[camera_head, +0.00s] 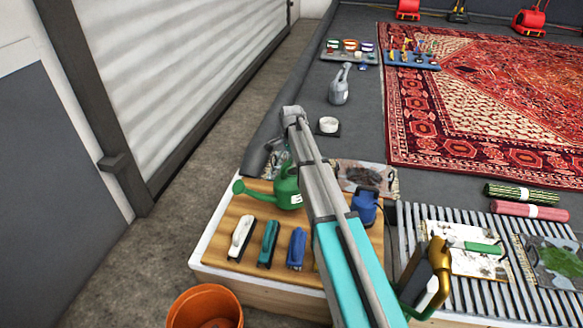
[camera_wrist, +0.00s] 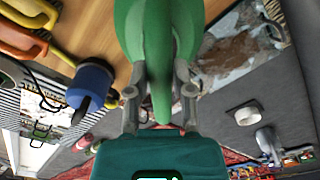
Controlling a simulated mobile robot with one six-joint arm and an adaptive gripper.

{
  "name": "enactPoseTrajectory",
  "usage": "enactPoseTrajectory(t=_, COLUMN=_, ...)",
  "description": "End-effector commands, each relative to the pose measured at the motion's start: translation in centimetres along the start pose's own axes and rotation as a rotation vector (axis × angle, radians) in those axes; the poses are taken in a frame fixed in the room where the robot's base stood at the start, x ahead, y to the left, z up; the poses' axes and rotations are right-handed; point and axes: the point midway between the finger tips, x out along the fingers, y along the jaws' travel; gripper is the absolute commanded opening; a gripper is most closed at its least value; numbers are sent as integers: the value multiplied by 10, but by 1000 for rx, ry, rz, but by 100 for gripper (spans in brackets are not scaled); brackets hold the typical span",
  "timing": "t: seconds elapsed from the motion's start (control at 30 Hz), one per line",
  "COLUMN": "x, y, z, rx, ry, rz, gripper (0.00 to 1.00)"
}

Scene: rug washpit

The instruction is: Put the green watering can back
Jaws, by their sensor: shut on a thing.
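The green watering can (camera_head: 289,192) shows at the back of the wooden tabletop (camera_head: 225,225) in the head view, its spout pointing left. My gripper (camera_wrist: 160,97) is shut on the green watering can, which also shows between the fingers in the wrist view (camera_wrist: 158,40). In the head view my arm partly covers the gripper and the can's right side. I cannot tell whether the can's base touches the tabletop.
White, teal and blue brushes (camera_head: 240,238) lie in front of the can. A blue container (camera_head: 365,206) stands to the right. An orange bucket (camera_head: 205,308) is at the front.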

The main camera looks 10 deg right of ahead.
Motion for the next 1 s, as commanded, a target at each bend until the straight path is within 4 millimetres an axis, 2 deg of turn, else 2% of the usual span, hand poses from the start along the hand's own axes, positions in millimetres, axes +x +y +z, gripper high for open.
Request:
enactPoseTrajectory(t=0.33, x=14, y=-10, z=-4, rx=0, ry=0, rz=0, gripper=0)
enactPoseTrajectory(t=0.7, x=38, y=-8, z=-2, rx=0, ry=0, rz=0, gripper=0)
enactPoseTrajectory(t=1.0, x=40, y=-8, z=-2, rx=0, ry=0, rz=0, gripper=0)
